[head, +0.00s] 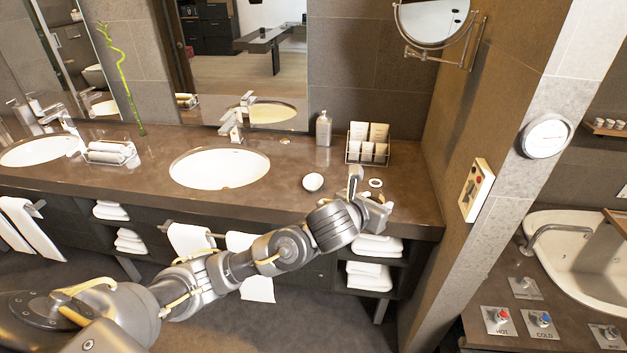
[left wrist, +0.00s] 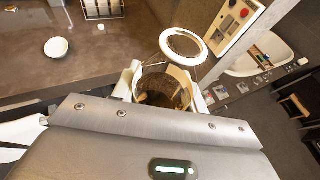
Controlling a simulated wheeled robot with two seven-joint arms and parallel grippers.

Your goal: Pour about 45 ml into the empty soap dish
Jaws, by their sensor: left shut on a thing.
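A small round white dish (head: 313,182), which looks like the empty soap dish, rests on the brown counter. It also shows at the upper left of the left wrist view (left wrist: 57,48), with no contents visible. My left gripper (head: 371,200) is over the counter's front right part, to the right of the dish and apart from it. It is shut on a clear vessel with a white ring-shaped rim (head: 375,183). In the left wrist view the rim (left wrist: 182,47) stands above the fingers; the vessel's lower part looks brownish, and I cannot tell its liquid level. My right gripper is not in view.
A rack of cards and packets (head: 367,147) and a pump bottle (head: 324,128) stand behind the dish. A sink basin (head: 220,168) lies to its left. A wall panel (head: 476,190) is right of the counter. The counter around the dish is mostly clear.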

